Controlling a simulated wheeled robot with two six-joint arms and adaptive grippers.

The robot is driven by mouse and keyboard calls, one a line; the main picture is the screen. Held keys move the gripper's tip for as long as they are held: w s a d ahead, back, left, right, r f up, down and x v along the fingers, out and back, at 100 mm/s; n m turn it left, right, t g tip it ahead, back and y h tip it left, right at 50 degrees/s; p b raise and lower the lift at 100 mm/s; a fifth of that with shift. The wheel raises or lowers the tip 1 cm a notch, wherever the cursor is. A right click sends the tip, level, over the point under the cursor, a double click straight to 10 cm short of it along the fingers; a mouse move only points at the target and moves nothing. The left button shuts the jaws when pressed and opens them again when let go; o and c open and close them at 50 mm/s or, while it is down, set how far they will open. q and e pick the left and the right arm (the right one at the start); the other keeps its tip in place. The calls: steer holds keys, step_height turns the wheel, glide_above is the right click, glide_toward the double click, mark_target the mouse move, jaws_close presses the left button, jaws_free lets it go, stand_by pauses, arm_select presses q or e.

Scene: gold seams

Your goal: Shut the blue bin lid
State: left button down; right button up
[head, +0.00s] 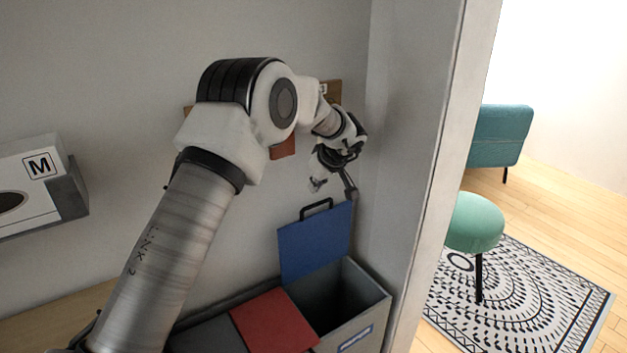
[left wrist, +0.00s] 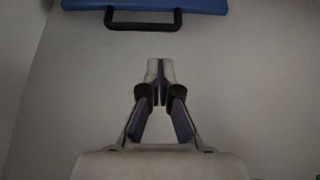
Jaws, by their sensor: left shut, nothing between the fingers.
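The blue lid (head: 315,246) stands open and upright at the back of a grey bin (head: 362,309), against the wall side. It has a black handle (head: 316,207) on its upper edge. The bin's opening is dark and uncovered. In the left wrist view the blue lid edge (left wrist: 200,5) and the handle (left wrist: 143,20) show at the top. My left gripper (head: 350,188) is above and slightly right of the lid, close to the wall. Its fingers (left wrist: 159,85) are shut and empty, apart from the handle. My right gripper does not show.
A red lid (head: 273,322) lies closed on the bin to the left, with a dark grey lid beyond it. A wall edge (head: 430,180) stands close on the right. A white box marked M (head: 30,185) is on the left wall. A green stool (head: 474,222) stands beyond.

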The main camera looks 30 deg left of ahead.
arm_select(q)
steer(key=x, duration=0.7)
steer(key=shift+w+a+f, duration=0.1)
steer(key=shift+a+f, duration=0.1)
steer(key=shift+f, duration=0.2)
steer(key=shift+a+f, duration=0.1)
